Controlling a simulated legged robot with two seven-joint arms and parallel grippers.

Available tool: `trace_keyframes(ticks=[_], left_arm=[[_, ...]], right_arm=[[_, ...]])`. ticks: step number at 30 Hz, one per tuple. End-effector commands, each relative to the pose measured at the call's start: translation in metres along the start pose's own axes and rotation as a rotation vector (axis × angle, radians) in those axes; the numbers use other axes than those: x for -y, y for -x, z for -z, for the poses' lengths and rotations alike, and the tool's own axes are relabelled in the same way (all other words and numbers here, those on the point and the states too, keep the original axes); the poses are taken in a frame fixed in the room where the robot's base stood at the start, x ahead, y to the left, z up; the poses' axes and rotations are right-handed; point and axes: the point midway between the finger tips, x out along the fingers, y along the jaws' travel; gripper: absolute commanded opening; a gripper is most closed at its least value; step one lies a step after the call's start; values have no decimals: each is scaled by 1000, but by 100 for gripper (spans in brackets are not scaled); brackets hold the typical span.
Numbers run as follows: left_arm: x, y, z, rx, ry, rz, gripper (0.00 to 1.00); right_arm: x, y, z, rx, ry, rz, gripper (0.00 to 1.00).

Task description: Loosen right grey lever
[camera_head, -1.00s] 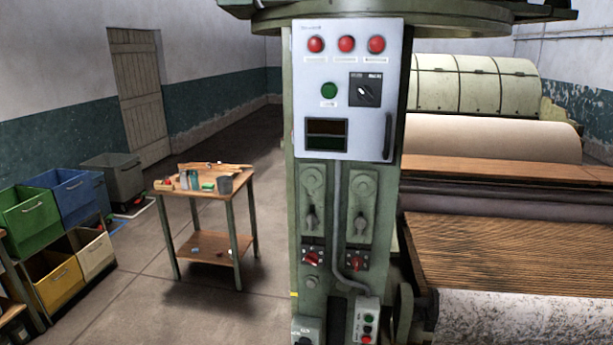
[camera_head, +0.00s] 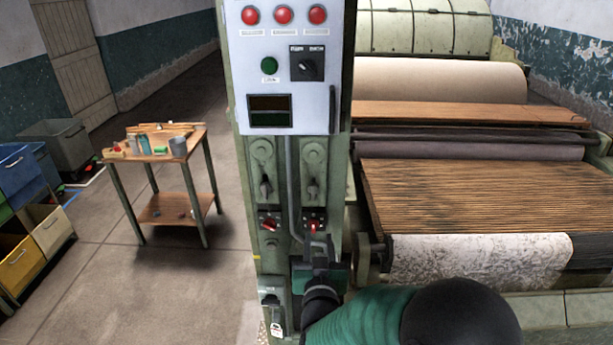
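The right grey lever (camera_head: 313,187) sits on a pale green plate on the front of the green machine column, its handle hanging down. A matching left grey lever (camera_head: 265,187) is beside it. Below them are a left red switch (camera_head: 269,223) and a right red switch (camera_head: 314,226). My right gripper (camera_head: 319,246) is in front of the column, just below the right red switch and well below the right lever, apart from the lever. It is small and dark against the conduit, so its opening is unclear. My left gripper is out of view.
A white control panel (camera_head: 284,128) with red lamps and a dark side handle (camera_head: 332,110) is above the levers. A grey conduit (camera_head: 290,175) runs between them. Rollers and a slatted bed (camera_head: 470,195) fill the right; a wooden table (camera_head: 190,135) stands left.

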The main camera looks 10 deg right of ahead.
Motion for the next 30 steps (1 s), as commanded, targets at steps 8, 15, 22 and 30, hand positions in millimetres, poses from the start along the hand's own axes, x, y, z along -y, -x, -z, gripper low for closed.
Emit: trace_keyframes(ticks=[8,15,22,30], left_arm=[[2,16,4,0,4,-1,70],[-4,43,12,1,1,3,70],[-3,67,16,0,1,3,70],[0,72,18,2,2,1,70]], right_arm=[[-2,-25,16,-48,2,-31,34],[-12,-91,19,-44,-3,-33,34],[-12,-144,22,-46,-4,-29,34],[-6,-168,20,-47,1,-27,34]])
